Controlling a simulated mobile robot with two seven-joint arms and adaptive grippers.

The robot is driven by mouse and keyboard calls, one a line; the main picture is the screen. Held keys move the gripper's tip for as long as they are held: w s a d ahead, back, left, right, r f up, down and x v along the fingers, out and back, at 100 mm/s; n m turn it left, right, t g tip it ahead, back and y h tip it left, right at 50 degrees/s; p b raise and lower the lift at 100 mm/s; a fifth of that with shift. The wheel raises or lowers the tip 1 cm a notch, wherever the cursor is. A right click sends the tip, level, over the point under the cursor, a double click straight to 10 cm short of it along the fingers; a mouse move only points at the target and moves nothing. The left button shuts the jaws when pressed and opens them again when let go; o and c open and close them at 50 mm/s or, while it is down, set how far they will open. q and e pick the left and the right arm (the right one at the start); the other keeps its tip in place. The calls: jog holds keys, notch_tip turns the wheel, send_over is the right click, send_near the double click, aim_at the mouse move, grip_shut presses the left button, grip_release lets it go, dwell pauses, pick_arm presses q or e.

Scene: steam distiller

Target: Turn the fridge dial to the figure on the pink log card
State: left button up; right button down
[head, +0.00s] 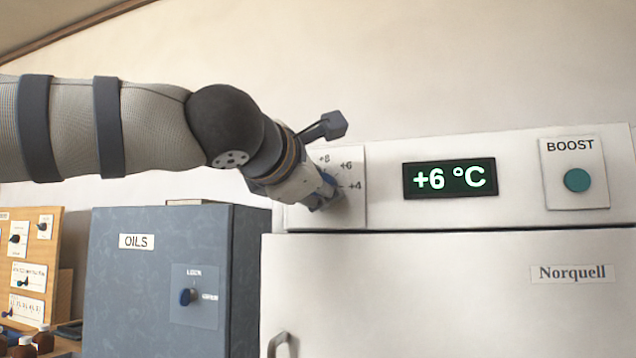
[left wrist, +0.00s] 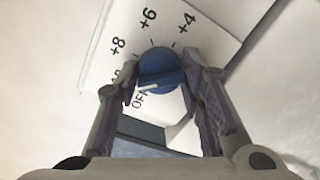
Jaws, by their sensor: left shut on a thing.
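The fridge dial (left wrist: 158,66) is a blue knob on a white plate marked OFF, +8, +6 and +4, with another figure partly hidden. In the left wrist view my left gripper (left wrist: 161,76) has one finger on each side of the knob and is shut on it. In the head view my left gripper (head: 326,196) is at the dial plate (head: 350,208) and hides most of the knob. The green display (head: 450,179) reads +6 °C. The pink log card and my right gripper are not in view.
The white fridge (head: 450,290) bears a BOOST plate with a teal button (head: 577,180) at right and a handle (head: 280,342) below. A blue-grey OILS cabinet (head: 150,285) with a small knob (head: 187,297) stands at left, near a wooden board (head: 30,262).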

pick_arm(q)
jog(key=shift+r+n, duration=0.1)
jog(key=shift+n, duration=0.3)
jog(key=o, duration=1.2)
jog(key=shift+c, duration=0.2)
jog(key=v, duration=1.2)
